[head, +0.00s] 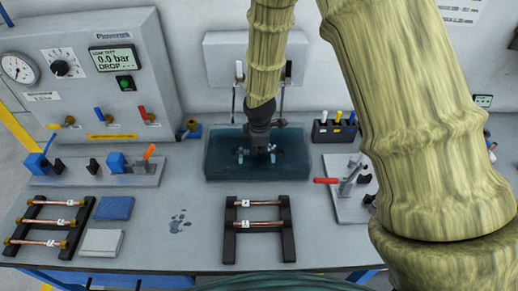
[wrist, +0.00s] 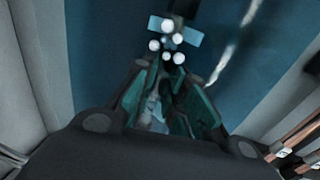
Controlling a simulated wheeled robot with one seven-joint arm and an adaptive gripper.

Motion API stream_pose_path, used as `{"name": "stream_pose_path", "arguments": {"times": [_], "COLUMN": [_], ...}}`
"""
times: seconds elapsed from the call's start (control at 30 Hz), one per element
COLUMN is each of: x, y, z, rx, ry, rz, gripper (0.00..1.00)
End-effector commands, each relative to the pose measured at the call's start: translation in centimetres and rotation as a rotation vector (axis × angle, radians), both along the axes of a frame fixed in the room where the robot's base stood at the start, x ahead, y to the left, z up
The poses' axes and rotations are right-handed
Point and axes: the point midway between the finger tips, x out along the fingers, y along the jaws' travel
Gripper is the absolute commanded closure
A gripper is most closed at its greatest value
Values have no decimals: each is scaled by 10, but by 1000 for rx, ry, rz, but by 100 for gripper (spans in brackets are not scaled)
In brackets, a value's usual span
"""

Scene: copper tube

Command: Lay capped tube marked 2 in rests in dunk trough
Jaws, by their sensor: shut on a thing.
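The dunk trough (head: 215,165) is a dark, see-through basin of blue-green water at the back middle of the bench. My gripper (head: 258,152) points down into it, with its fingers at or under the water. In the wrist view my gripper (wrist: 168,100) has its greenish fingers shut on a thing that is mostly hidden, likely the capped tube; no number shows. Small pale blue fittings, likely the rests (head: 240,153), show on either side of the fingers in the head view. Whether the held thing touches them I cannot tell.
Two copper tubes lie on the middle rack (head: 288,240). A red-handled clamp (head: 345,185) stands right of the trough. A pressure panel (head: 90,80) stands back left.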

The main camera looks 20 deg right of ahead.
Motion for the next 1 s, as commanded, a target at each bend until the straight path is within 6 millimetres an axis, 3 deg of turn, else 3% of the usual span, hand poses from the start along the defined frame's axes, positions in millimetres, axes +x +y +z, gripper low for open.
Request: {"name": "stream_pose_path", "arguments": {"times": [0.63,0.67,0.8,1.0], "x": [0,0,0,0], "y": [0,0,0,0], "z": [-6,-6,-5,-5], "rx": [0,0,0,0], "ry": [0,0,0,0], "rz": [0,0,0,0], "gripper": [100,85,61,61]}}
